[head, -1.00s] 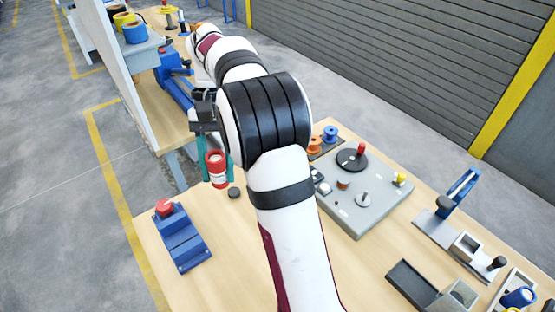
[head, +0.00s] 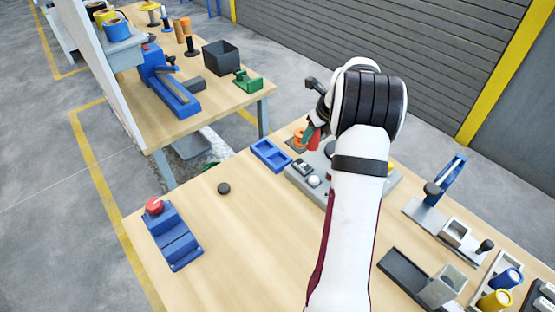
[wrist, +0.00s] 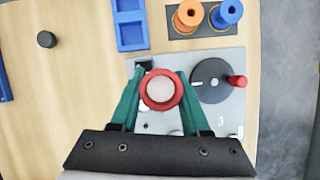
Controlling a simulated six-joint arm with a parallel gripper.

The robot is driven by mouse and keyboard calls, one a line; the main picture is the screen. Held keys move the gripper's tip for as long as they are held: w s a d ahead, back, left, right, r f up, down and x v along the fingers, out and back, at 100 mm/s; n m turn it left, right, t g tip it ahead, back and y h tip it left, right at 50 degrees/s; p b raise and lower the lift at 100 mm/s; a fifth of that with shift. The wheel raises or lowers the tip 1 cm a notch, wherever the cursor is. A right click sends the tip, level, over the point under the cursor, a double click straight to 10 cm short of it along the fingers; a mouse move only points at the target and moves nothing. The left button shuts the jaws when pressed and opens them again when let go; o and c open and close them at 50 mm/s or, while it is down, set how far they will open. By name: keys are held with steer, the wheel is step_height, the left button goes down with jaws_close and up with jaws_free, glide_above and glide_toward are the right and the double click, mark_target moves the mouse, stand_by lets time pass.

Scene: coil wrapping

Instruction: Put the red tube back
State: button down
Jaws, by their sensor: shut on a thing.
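The red tube (wrist: 161,92) with a pale round top sits between the green fingers of my gripper (wrist: 160,92) in the wrist view. My gripper is shut on it. In the head view the red tube (head: 310,134) shows only partly, beside my wrist, and it appears over or near the grey winding plate (head: 305,183). In the wrist view the plate (wrist: 232,122) lies below the tube. A rack (head: 470,300) at the lower right of the head view has a blue tube (head: 509,279) and a yellow tube (head: 494,301).
A dark disc (wrist: 208,84) with a red knob (wrist: 238,81) is right of the tube. An orange spool (wrist: 187,16), blue spool (wrist: 227,14) and blue tray (wrist: 130,35) lie beyond. A black puck (head: 223,188) and blue red-button box (head: 172,238) stand left. The bench's front middle is clear.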

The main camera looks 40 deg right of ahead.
steer(key=w+a+f, duration=0.1)
steer(key=w+f, duration=0.2)
steer(key=w+a+f, duration=0.2)
steer(key=w+f, duration=0.1)
steer(key=w+a+f, duration=0.1)
steer(key=w+f, duration=0.2)
steer(key=f, duration=0.1)
steer(key=shift+w+a, duration=0.25)
steer(key=shift+w, duration=0.1)
steer(key=shift+f, duration=0.6)
steer(key=shift+f, duration=0.2)
